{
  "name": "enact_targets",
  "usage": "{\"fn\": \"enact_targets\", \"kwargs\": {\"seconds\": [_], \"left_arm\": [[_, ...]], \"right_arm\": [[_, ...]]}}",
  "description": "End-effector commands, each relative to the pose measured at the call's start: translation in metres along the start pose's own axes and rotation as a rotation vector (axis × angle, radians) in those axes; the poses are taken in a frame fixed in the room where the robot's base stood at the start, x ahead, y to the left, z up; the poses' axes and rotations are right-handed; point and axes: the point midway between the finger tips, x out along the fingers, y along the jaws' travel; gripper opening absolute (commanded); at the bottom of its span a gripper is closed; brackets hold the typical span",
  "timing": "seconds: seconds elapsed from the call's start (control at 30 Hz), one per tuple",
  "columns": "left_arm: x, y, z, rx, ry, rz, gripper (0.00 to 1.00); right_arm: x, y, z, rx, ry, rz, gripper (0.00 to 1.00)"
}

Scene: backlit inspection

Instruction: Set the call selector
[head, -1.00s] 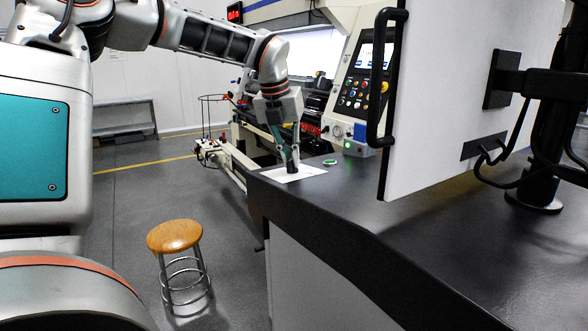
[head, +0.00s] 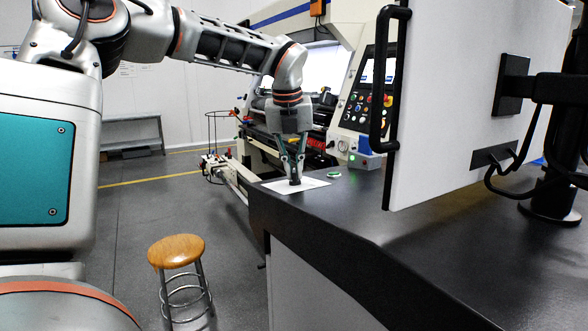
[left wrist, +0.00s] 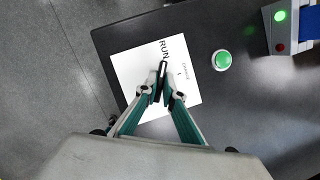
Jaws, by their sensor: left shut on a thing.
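The call selector's dark knob (head: 296,182) stands on a white label card (head: 317,183) near the left corner of the black bench. My left gripper (head: 293,174) points down at it with its fingers converged on the knob, hiding most of it. In the left wrist view the knob (left wrist: 162,68) shows as a narrow black bar between the fingertips of my left gripper (left wrist: 162,88). The bar lies close to the word RUN on the card (left wrist: 128,68). Smaller print, too small to read surely, is to its right. My right gripper is not in view.
A green round button (head: 334,174) sits right of the card. Beyond it is a grey box (head: 366,161) with a lit green lamp. A white panel (head: 460,100) with a black handle stands over the bench at right. A stool (head: 177,251) stands on the floor.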

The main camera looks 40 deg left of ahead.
Motion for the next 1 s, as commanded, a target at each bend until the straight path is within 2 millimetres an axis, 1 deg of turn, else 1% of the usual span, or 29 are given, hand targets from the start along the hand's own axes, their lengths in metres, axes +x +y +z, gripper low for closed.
{"fn": "enact_targets", "kwargs": {"seconds": [0.07, 0.1, 0.13, 0.17, 0.47, 0.57, 0.67, 1.0], "left_arm": [[0.0, 0.0, -0.001, -0.002, 0.003, 0.0, 0.0], [0.0, 0.0, -0.001, -0.002, 0.003, 0.0, 0.15], [0.0, 0.0, -0.001, -0.002, 0.003, 0.0, 0.23], [0.0, 0.0, -0.001, -0.002, 0.002, 0.0, 0.24], [0.0, 0.0, 0.0, -0.001, 0.001, 0.0, 0.24], [-0.004, 0.0, 0.001, 0.0, -0.001, -0.001, 0.24], [-0.016, 0.0, 0.001, -0.002, -0.002, -0.002, 0.24], [-0.083, -0.001, 0.001, -0.002, -0.001, -0.003, 0.24]], "right_arm": [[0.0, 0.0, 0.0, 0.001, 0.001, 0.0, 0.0], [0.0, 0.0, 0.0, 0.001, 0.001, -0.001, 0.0], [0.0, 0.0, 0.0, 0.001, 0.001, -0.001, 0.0], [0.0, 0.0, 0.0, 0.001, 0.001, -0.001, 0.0], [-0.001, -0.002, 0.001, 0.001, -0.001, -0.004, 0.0], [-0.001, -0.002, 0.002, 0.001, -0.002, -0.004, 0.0], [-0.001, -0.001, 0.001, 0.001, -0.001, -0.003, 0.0], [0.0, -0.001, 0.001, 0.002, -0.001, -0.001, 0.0]]}}
